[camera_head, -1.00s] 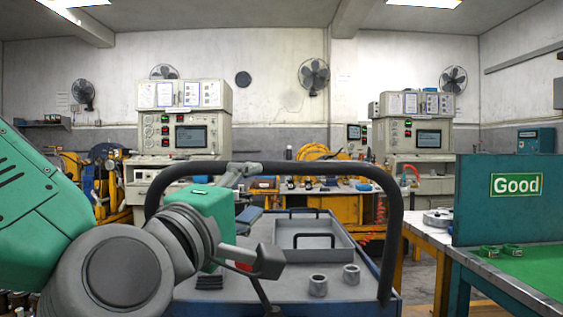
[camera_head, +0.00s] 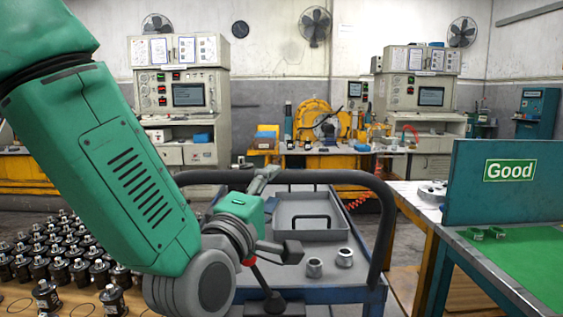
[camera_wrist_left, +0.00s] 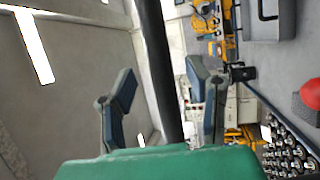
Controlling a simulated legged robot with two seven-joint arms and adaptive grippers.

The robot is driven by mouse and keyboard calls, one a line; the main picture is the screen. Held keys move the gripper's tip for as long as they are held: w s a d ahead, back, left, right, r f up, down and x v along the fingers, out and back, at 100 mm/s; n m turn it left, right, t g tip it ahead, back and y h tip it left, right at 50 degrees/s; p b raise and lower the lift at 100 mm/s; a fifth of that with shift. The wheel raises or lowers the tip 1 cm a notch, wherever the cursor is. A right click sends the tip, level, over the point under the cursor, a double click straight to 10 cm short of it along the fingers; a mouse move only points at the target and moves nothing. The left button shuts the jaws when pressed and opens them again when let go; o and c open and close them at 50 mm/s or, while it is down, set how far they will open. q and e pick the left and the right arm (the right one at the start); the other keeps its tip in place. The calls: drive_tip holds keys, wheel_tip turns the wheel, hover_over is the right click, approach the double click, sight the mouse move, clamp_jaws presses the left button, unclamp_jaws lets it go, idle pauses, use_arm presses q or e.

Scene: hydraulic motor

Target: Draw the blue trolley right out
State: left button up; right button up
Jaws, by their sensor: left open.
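The blue trolley (camera_head: 345,296) stands in front of me with a grey top and a dark curved handle bar (camera_head: 340,177). My left gripper (camera_head: 283,213) is open at the near side of the trolley, close to the left part of the bar. One finger overlaps the bar in the head view. In the left wrist view the bar (camera_wrist_left: 158,60) runs between the two spread fingers (camera_wrist_left: 163,97). I cannot tell whether they touch it. My left arm hides the trolley's left side. My right gripper is out of view.
On the trolley are a grey tray (camera_head: 284,231), two metal rings (camera_head: 345,257) and a red-and-black item. A teal-framed table (camera_head: 455,238) with a "Good" panel stands close on the right. Many dark motors (camera_head: 65,262) stand on a wooden surface at left.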

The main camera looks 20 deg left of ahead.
sight(278, 182)
use_arm(q)
drive_tip(key=p+x, duration=0.1)
drive_tip(key=x, duration=0.3)
drive_tip(key=shift+w+d, duration=0.1)
drive_tip(key=shift+w, duration=0.3)
clamp_jaws()
